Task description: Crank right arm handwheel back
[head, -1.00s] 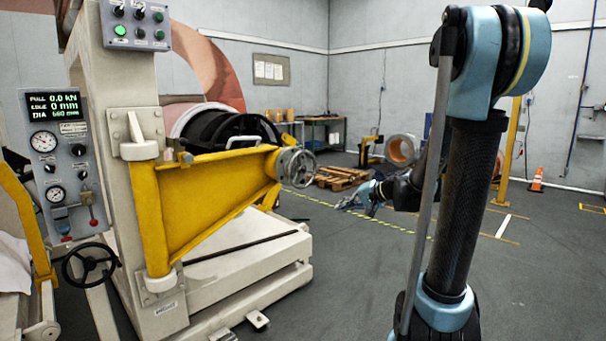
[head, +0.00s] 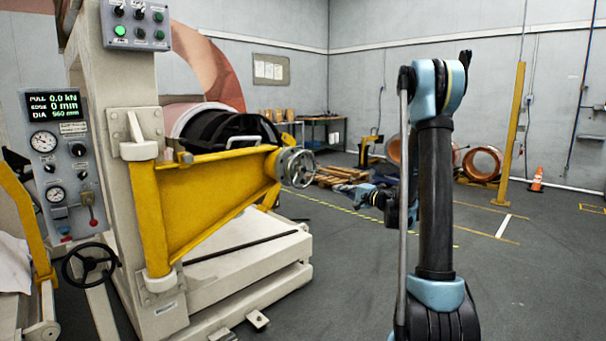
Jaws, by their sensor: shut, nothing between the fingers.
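The right arm (head: 215,205) is a yellow, tapering swing arm hinged on the cream machine column. The handwheel (head: 297,168) is a grey metal wheel at the arm's free right end. My gripper (head: 354,190), with blue and dark parts, is to the right of the handwheel and slightly lower in the picture. It looks shut and empty, with a gap between it and the wheel. Its fingertips are small and blend with the dark background.
A control panel (head: 62,165) with a display reading 0.0 kN and a black handwheel (head: 90,264) are at left. The cream base (head: 250,270) extends below the yellow arm. Wooden pallets (head: 338,175) and copper coils (head: 482,163) lie behind. Floor at right is open.

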